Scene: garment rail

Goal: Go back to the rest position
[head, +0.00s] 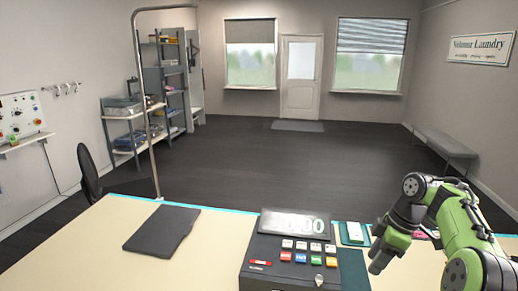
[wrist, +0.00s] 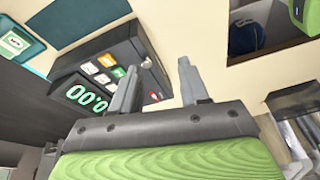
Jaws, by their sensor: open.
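My green and dark grey arm is at the right of the head view. My gripper (head: 379,262) points down over the right part of the counter, to the right of the cash register (head: 262,250). In the wrist view my gripper (wrist: 157,78) shows two grey fingers spread apart with nothing between them. The cash register (wrist: 78,72) with its lit display lies beyond the fingers there. I cannot tell the exact height of the fingertips above the counter.
The cream counter (head: 85,245) holds a dark flat pad (head: 162,228) at left and a small green-and-white device (head: 354,233) beside the register. A metal garment rail (head: 147,110) rises at the counter's left. Shelves (head: 125,125) and a bench (head: 445,145) stand farther off; the floor between is clear.

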